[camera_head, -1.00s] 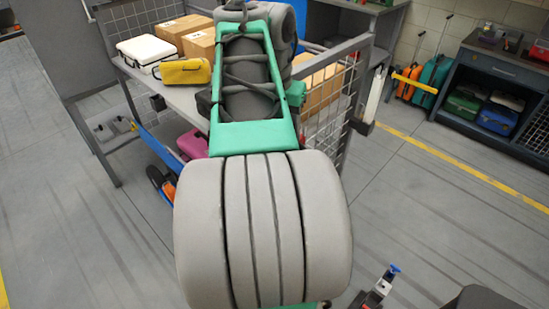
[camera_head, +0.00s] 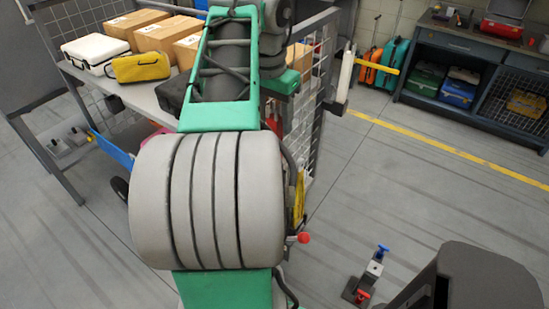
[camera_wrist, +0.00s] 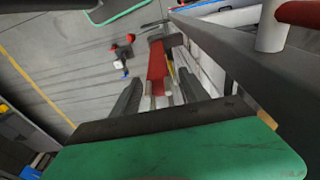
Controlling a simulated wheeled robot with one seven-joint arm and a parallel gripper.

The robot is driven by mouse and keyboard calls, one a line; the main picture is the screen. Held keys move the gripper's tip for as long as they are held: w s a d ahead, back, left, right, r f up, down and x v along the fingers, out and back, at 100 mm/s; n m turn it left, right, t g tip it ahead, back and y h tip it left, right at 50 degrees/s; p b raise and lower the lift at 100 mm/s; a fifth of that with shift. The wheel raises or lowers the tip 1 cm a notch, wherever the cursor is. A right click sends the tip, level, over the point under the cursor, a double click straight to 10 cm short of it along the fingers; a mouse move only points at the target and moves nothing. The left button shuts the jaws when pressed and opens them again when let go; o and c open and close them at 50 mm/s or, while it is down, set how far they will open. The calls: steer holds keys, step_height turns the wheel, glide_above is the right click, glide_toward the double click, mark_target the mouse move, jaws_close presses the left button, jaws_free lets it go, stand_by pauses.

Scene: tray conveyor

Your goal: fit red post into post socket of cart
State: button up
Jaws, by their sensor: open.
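In the wrist view my gripper (camera_wrist: 158,97) is open, with its two dark fingers apart. A long red piece (camera_wrist: 157,63), possibly the red post, shows beyond and between the fingertips; I cannot tell how far away it is. Another red bar end with a white cylinder (camera_wrist: 271,30) shows at the upper right. In the head view the cart (camera_head: 145,96) stands behind my arm, with grey rails and mesh sides. A red patch (camera_head: 272,113) shows beside my arm, partly hidden. My gripper is hidden in the head view, and I cannot make out the post socket.
The cart carries cardboard boxes (camera_head: 138,25), a white case (camera_head: 95,50) and a yellow case (camera_head: 140,67). A small device with red and blue knobs (camera_head: 366,280) stands on the floor. A workbench (camera_head: 455,50) with coloured cases stands at the right back.

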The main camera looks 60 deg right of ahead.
steer(key=shift+r, duration=0.1)
steer(key=shift+c, duration=0.2)
jaws_close()
stand_by(1.0)
